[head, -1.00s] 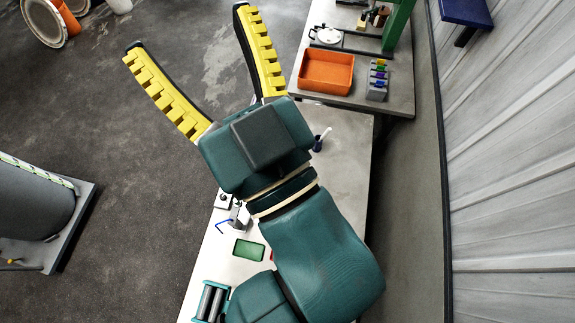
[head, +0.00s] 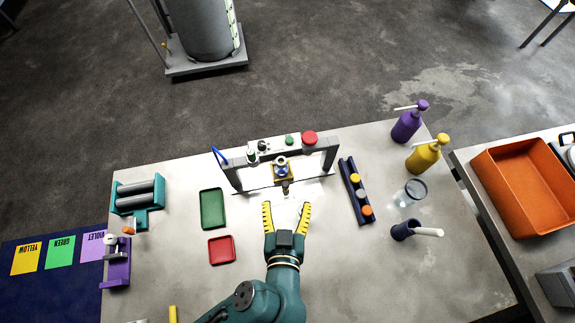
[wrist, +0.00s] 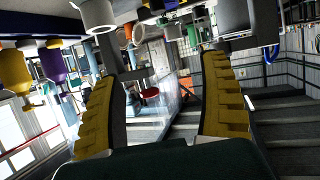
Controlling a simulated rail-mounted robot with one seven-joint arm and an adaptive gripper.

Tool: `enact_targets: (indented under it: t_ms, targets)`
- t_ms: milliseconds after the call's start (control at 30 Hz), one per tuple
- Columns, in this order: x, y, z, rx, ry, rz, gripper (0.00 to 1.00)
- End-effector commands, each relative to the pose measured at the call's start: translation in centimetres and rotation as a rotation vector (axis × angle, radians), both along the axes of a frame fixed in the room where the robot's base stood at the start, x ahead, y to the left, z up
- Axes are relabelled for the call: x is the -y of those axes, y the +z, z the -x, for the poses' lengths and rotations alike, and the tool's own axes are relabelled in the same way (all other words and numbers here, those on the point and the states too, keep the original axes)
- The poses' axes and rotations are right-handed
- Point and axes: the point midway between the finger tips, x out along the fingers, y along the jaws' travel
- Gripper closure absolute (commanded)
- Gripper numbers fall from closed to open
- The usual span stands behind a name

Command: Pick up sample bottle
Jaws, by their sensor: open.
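My gripper (head: 286,205) is open, its two yellow-padded fingers spread and pointing toward the bench frame in the head view. Nothing shows between them; they also show in the wrist view (wrist: 158,80). Just beyond the fingertips is a small dark piece (head: 285,187), in front of a blue and white round item (head: 281,169) on a yellow base under the frame. I cannot tell whether either is the sample bottle. A clear round container (head: 411,192) stands to the right. A dark rack (head: 349,184) holds pieces with yellow and orange tops.
The grey frame (head: 328,160) with a red button (head: 309,138) spans the area ahead. Green (head: 212,208) and red (head: 221,250) trays lie left. Purple (head: 406,127) and yellow (head: 423,158) pump bottles stand right, beyond a dark cup (head: 402,230).

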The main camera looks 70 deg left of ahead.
Motion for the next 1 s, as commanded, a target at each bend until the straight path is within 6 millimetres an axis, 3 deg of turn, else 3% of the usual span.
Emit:
enact_targets:
  t_ms: [33, 167, 500, 1000]
  targets:
    - [-0.3, -1.5, 0.9, -0.009, 0.022, -0.005, 0.23]
    - [-1.5, -2.0, 1.2, -0.012, 0.043, -0.008, 0.23]
    - [-8.3, -4.9, -1.3, -0.012, 0.043, -0.007, 0.23]
    - [-14.3, -8.3, -3.2, -0.013, 0.035, -0.007, 0.23]
